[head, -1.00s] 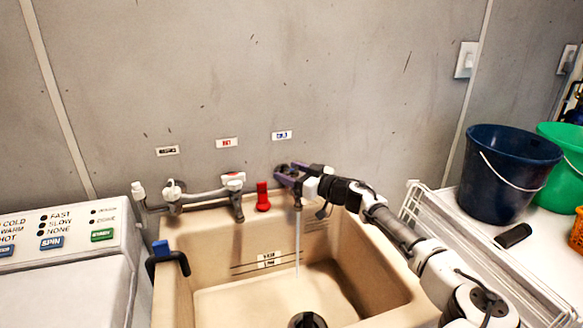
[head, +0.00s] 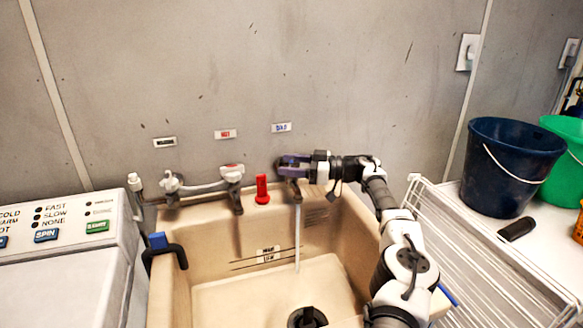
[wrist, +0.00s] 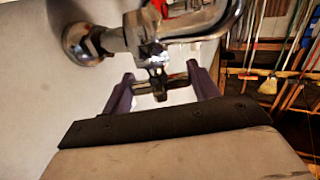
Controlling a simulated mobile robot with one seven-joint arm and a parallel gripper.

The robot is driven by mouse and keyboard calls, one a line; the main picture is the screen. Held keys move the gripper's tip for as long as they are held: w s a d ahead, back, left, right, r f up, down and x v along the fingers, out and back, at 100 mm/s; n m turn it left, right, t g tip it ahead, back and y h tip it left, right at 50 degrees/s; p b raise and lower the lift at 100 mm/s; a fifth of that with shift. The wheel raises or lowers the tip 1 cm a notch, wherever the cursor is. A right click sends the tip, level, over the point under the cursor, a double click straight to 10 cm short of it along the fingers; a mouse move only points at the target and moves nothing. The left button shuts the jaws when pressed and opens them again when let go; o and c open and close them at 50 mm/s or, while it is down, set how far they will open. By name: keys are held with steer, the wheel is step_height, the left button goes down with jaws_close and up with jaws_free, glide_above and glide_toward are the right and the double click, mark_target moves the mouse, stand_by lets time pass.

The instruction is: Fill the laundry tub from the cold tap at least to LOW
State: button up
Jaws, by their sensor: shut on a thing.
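The beige laundry tub (head: 172,290) stands below the wall taps. A thin stream of water (head: 298,240) runs from the cold tap's spout (head: 294,190), under the blue-lettered label (head: 281,127). My gripper (head: 285,165), with purple fingers, is shut on the cold tap's handle, which the fingers largely hide in the head view. In the wrist view my gripper (wrist: 160,82) has its fingers on either side of the handle, below the metal tap body (wrist: 125,40). The LOW line label (head: 268,256) shows on the tub's back wall. I cannot make out a water level. A dark round fitting (head: 307,318) is at the tub's bottom.
The hot tap (head: 232,174) and a red upright piece (head: 262,190) are left of my gripper. A washer (head: 70,270) stands left, with a black hose hook (head: 165,252) on the tub rim. A white wire rack (head: 480,250) and a dark blue bucket (head: 508,165) are right.

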stand_by(0.5)
steer(key=o, duration=1)
